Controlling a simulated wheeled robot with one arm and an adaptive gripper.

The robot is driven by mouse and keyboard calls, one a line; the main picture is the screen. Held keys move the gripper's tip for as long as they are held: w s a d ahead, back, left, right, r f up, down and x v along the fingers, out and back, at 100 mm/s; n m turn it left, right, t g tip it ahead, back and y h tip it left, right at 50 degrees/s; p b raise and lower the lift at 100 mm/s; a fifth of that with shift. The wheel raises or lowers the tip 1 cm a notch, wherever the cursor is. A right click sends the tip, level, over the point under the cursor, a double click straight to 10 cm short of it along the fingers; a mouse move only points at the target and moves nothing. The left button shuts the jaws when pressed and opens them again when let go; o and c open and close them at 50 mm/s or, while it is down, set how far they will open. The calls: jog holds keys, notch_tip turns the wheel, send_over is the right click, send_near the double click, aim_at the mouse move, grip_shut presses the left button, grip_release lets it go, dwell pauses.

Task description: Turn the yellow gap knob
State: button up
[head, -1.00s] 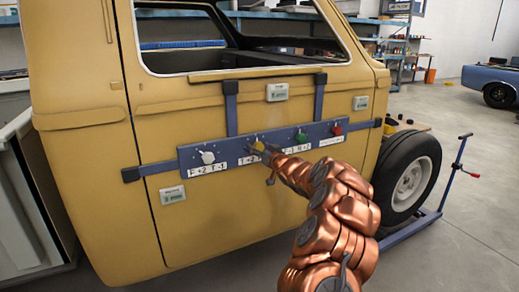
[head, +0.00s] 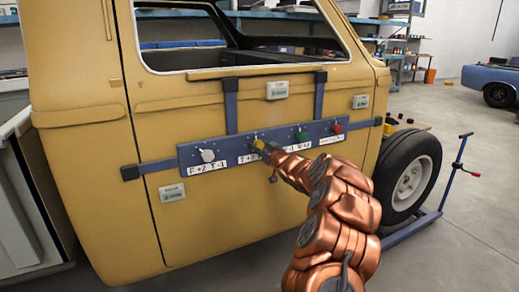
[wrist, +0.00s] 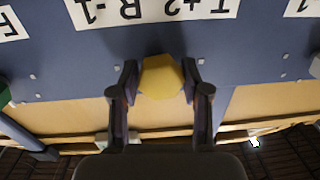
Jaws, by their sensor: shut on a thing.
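The yellow gap knob (head: 258,144) sits on a blue panel (head: 228,143) fixed across the side of a yellow vehicle shell. In the wrist view the yellow knob (wrist: 161,77) is between the two fingers of my gripper (wrist: 160,84), which is shut on it. In the head view my gripper (head: 264,149) reaches the panel from the right and partly hides the knob and the label under it. The wrist view shows the label (wrist: 155,10) upside down beside the knob.
A white knob (head: 207,155) is left of the yellow one; a green knob (head: 301,136) and a red knob (head: 337,129) are to its right. The vehicle shell (head: 90,160) stands behind the panel. A wheel (head: 410,180) and a blue stand (head: 440,205) are at the right.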

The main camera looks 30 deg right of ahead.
jog(key=n+b, duration=0.2)
jog(key=n, duration=0.2)
jog(key=shift+f+b, duration=0.1)
jog(key=shift+b, duration=0.2)
jog(key=shift+n+b, duration=0.9)
jog(key=shift+n, duration=0.6)
jog(key=shift+r, duration=0.2)
jog(key=o, duration=1.1)
jog(key=shift+o, duration=0.2)
jog(key=s, duration=1.2)
jog(key=shift+a+r, duration=0.2)
jog(key=shift+a, duration=0.15)
